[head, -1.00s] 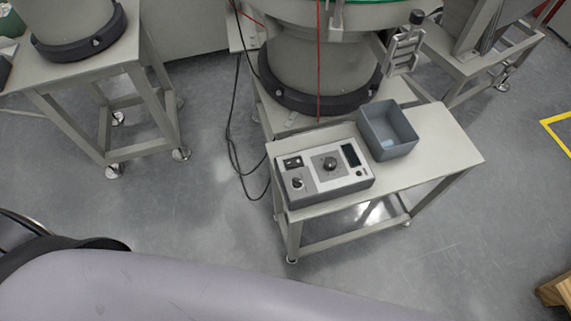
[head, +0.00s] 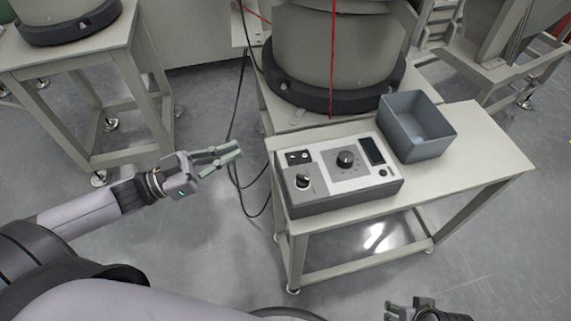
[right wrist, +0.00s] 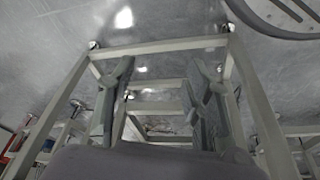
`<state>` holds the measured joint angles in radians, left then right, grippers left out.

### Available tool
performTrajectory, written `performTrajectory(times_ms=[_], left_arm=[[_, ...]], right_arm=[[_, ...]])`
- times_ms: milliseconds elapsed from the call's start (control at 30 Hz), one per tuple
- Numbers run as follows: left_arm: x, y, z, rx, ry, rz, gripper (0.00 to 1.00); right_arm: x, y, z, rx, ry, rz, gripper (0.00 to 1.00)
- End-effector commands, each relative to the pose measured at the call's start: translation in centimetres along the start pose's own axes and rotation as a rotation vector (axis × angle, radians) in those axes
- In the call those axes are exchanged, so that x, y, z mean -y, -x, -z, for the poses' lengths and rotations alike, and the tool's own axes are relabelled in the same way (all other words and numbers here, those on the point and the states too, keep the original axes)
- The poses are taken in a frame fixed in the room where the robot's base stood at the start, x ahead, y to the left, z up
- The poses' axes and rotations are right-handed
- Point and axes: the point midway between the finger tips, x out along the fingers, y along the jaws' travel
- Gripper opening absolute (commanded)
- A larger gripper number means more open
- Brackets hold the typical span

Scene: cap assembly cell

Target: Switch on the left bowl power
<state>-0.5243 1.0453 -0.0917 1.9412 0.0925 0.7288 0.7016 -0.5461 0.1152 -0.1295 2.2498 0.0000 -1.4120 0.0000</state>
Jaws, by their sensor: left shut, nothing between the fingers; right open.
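The bowl's control box (head: 340,179) sits on a small table in the head view. Its top has a black rocker switch (head: 298,157), a large round knob (head: 346,161), a smaller knob (head: 303,180), a dark display (head: 373,150) and a small round button (head: 382,173). The switch position is too small to tell. My left gripper (head: 236,152) is shut and empty, left of the box and apart from it. My right gripper (head: 425,308) shows partly at the bottom edge; in the right wrist view its fingers (right wrist: 162,72) are open with nothing between them.
A grey open bin (head: 415,127) stands right of the box on the table (head: 480,150). Behind is a large feeder bowl base (head: 335,60) with a red cable (head: 333,50). Black cables (head: 236,110) hang left of the table. Another stand (head: 70,60) is at the far left.

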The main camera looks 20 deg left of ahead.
Motion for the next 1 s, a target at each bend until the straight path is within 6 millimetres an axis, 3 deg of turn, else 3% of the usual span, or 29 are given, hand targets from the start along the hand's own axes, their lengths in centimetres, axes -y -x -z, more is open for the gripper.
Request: performTrajectory(times_ms=[100,200,633,800,1000], left_arm=[[-2.0,-0.6,1.0,-0.032,0.018,-0.074,0.0],[-2.6,-0.8,1.6,-0.045,0.026,-0.098,0.0],[-2.6,-1.3,1.7,-0.048,0.024,-0.098,0.0],[-2.9,-3.5,1.8,-0.051,0.023,-0.099,0.0],[-3.1,-6.8,1.9,-0.051,0.021,-0.099,0.0]], right_arm=[[-0.1,0.8,0.0,-0.008,-0.001,-0.001,0.46],[-0.1,1.3,0.0,-0.01,-0.001,-0.002,0.46],[-0.1,1.8,0.1,-0.013,-0.001,-0.002,0.46],[-0.1,3.8,0.1,-0.026,-0.002,-0.004,0.46],[-0.2,4.5,-0.1,-0.028,-0.003,-0.005,0.46]])
